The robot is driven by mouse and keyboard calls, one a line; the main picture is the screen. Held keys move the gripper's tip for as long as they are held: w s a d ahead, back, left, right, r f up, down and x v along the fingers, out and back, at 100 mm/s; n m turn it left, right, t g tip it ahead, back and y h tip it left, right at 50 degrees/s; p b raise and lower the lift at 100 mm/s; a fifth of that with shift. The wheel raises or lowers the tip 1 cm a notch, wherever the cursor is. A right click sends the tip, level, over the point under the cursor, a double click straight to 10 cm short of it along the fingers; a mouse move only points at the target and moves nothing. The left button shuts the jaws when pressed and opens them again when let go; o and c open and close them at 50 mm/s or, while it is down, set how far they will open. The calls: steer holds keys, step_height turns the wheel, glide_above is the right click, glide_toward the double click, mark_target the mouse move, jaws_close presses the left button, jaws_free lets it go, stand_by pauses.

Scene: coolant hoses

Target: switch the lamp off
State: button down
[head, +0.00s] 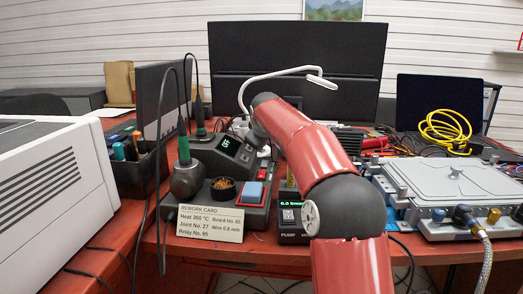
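A slim white lamp (283,74) stands on the bench behind my arm in the head view. Its bent neck rises on the left and runs right to a flat white head (322,82) in front of a dark panel. I cannot tell for sure whether it is lit. The lamp's base and any switch are mostly hidden behind my red arm and the soldering station. My arm reaches up and away to the left, its far end close to the lower part of the lamp neck. My gripper's fingers are hidden there, so I cannot tell whether they touch anything.
A soldering station (238,152) with a printed card (210,224) stands left of my arm. A small pump box (291,220) is beside my arm. At right are a metal plate with hose fittings (452,185), a yellow cable coil (450,130) and a laptop (440,100).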

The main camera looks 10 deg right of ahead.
mark_target(262, 151)
steer(key=shift+f, duration=0.9)
steer(key=shift+r, duration=0.15)
steer(key=shift+s+a+r+p, duration=0.1)
steer(key=shift+r+p, duration=0.25)
steer(key=shift+r, duration=0.1)
step_height(262, 151, up, 4)
steer(key=p, duration=0.3)
steer(key=shift+a+r+p, duration=0.1)
steer(key=shift+p, duration=0.3)
steer(key=shift+r, duration=1.2)
